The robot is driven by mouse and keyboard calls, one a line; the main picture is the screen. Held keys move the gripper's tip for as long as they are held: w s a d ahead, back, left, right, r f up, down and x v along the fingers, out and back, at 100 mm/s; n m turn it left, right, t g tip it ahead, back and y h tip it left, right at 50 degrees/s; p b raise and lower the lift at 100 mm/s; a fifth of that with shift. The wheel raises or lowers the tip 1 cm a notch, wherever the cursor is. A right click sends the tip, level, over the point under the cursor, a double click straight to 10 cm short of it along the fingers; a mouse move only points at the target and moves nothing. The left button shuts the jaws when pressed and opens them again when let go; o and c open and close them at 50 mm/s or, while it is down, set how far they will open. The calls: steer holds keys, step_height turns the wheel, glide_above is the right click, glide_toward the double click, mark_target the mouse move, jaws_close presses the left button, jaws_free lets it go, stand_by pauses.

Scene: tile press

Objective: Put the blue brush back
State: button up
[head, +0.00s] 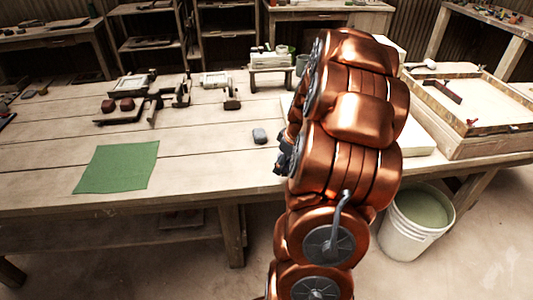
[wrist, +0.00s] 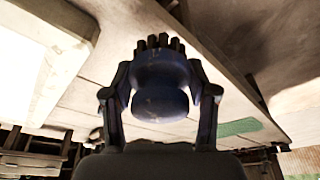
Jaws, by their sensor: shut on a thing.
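My gripper (wrist: 160,76) is shut on the blue brush (wrist: 160,92), with one finger on each side of its rounded dark blue body. Short dark bristles show at the brush's far end in the wrist view. In the head view my copper arm hides most of the gripper; only a dark part of it (head: 284,158) shows at the arm's left side, by the table's front edge. The brush cannot be made out clearly there. I cannot tell its exact height over the table.
A wooden tray (head: 470,143) is at right; a white bucket (head: 408,233) stands on the floor.

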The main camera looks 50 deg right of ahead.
steer(key=p, duration=0.2)
glide_above(264, 159)
steer(key=s, duration=0.1)
steer(key=shift+s+d+f, duration=0.1)
steer(key=shift+f, duration=0.6)
steer(key=shift+f+p, duration=0.3)
steer(key=shift+f, duration=1.3)
steer(key=shift+f, duration=0.15)
steer(key=o, duration=1.1)
steer(key=shift+b+v, duration=1)
steer(key=shift+v, duration=5.15)
